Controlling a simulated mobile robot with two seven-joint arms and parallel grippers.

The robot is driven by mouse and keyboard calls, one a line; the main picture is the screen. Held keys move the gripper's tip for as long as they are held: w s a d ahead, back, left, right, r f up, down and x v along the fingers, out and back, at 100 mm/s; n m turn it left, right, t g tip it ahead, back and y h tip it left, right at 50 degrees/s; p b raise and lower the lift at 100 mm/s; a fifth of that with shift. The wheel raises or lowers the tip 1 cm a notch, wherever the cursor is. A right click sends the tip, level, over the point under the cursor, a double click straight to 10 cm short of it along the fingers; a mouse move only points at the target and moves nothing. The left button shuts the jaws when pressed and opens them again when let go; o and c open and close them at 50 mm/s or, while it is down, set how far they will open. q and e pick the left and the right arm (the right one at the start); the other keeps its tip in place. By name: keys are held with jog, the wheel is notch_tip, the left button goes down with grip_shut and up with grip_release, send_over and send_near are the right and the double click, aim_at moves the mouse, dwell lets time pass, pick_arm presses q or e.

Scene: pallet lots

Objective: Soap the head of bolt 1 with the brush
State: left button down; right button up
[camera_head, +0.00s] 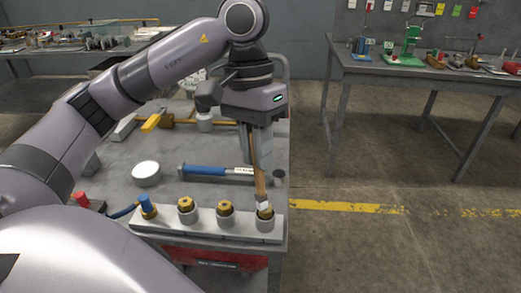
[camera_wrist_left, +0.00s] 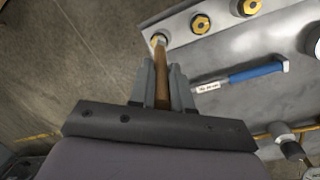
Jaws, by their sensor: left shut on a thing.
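A pale metal bar (camera_head: 150,222) at the bench's front edge carries several brass-coloured bolts in round collars. The rightmost bolt (camera_head: 266,213) also shows in the left wrist view (camera_wrist_left: 157,38). A middle bolt (camera_head: 225,208) and another bolt (camera_head: 187,205) stand to its left; no number is readable on any. My left gripper (camera_head: 257,160) is shut on the brown handle of the brush (camera_head: 261,185), held steeply with its pale bristles down. The bristles are at the rightmost bolt's head and partly cover it; touching or just above, I cannot tell. My right gripper is out of view.
A blue-handled tool (camera_head: 205,170) lies behind the bar. A white round lid or tin (camera_head: 146,172) stands to its left. A blue-topped fitting (camera_head: 147,206) is at the bar's left end. The bench ends just right of the bar; open floor (camera_head: 400,235) lies beyond.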

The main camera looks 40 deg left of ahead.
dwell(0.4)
pick_arm(q)
jog(key=shift+w+d, duration=0.15)
jog(key=shift+d, duration=0.1)
jog(key=shift+w+d, duration=0.25)
jog(key=shift+d, duration=0.1)
dwell(0.5)
jog(key=shift+s+a+f+b, duration=0.2)
jog(key=shift+a+b, duration=0.1)
jog(key=shift+b, duration=0.2)
jog(key=shift+r, duration=0.1)
